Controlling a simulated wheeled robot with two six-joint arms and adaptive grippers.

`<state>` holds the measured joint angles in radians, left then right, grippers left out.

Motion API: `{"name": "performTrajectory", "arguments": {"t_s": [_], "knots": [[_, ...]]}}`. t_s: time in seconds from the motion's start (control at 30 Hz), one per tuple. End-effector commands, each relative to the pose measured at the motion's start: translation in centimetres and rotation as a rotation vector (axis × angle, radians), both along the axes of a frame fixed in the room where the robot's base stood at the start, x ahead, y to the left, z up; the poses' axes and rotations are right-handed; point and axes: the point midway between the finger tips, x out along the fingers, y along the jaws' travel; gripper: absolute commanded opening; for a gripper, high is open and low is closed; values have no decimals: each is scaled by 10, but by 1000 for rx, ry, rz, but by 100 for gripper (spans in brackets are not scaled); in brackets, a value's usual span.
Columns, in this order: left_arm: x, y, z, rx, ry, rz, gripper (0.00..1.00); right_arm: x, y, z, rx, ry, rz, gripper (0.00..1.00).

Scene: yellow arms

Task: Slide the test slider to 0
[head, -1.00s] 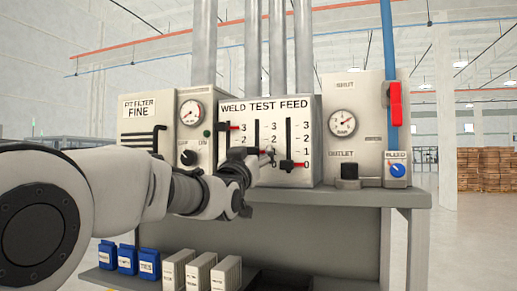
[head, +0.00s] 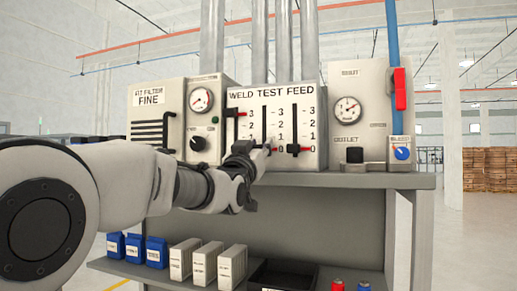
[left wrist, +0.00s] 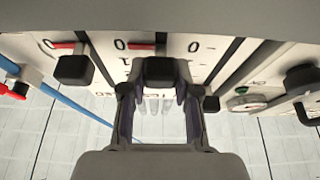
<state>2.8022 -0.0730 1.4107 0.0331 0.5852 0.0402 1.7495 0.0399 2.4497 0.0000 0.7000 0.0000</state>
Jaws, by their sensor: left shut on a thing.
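The white WELD TEST FEED panel (head: 254,97) stands on the grey bench and has three vertical slots. The middle, TEST slider knob (left wrist: 160,71) is a black block, and its red pointer lines up with the 0 mark in the left wrist view. My left gripper (head: 264,151) is shut on this knob, with a finger on each side of it in the left wrist view (left wrist: 158,86). The FEED slider (head: 294,149) on the right has its pointer at 0. The WELD slider (head: 232,112) on the left sits high, near 3. My right gripper is not in view.
The filter and gauge unit (head: 203,103) is to the left of the panel. The outlet box (head: 357,112) with a gauge, a red handle (head: 400,88) and a blue bleed knob (head: 402,153) are to the right. Boxes and a dark tray (head: 284,274) lie on the lower shelf.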

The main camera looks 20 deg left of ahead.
Motion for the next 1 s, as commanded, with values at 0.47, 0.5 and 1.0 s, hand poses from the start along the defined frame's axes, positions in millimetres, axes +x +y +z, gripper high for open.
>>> {"name": "performTrajectory", "arguments": {"t_s": [0.47, 0.5, 1.0], "knots": [[3, 0, -6, 1, 17, 0, 56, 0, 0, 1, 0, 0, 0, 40], [2, 0, -6, 1, 16, 0, 56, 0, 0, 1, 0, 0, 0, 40], [-60, 2, -38, 1, 22, 0, 56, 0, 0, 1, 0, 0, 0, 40]]}}
